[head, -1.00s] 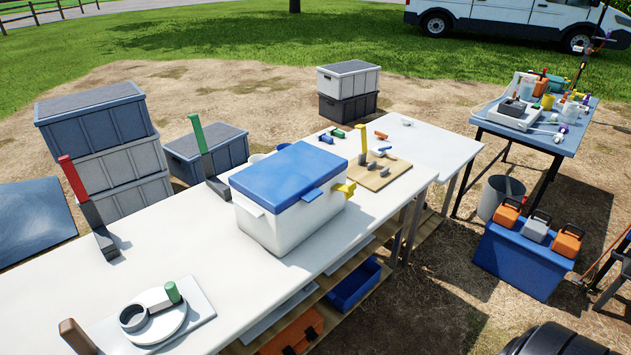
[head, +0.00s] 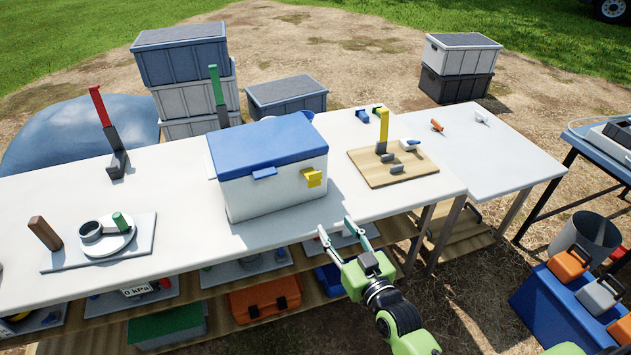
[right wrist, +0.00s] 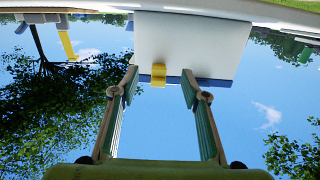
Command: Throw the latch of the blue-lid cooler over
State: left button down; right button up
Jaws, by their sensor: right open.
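The white cooler (head: 270,195) with a blue lid (head: 265,143) stands on the white table, its lid down. A yellow latch (head: 313,177) sticks out from its right end wall. My right gripper (head: 335,225) is open and empty at the table's front edge, apart from the cooler, below and slightly right of the latch in the head view. In the right wrist view, which looks upside down, the latch (right wrist: 158,75) shows between the two open fingertips, with the cooler's white wall (right wrist: 190,40) behind. My left gripper is not in view.
A wooden board (head: 365,178) with a yellow-handled lever (head: 383,130) stands right of the cooler. Red (head: 100,107) and green (head: 215,85) levers stand left and behind. A shelf with an orange case (head: 265,298) lies under the table. The tabletop right of the board is mostly clear.

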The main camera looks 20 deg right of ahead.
send_near(315, 184)
jog(key=shift+t, duration=0.4)
jog(key=w, duration=0.7)
jog(key=w+a, duration=0.1)
jog(key=w, duration=0.2)
jog(key=shift+w+f, duration=0.2)
jog(key=shift+f, duration=0.1)
jog(key=shift+p, duration=0.3)
jog(key=c, duration=1.1)
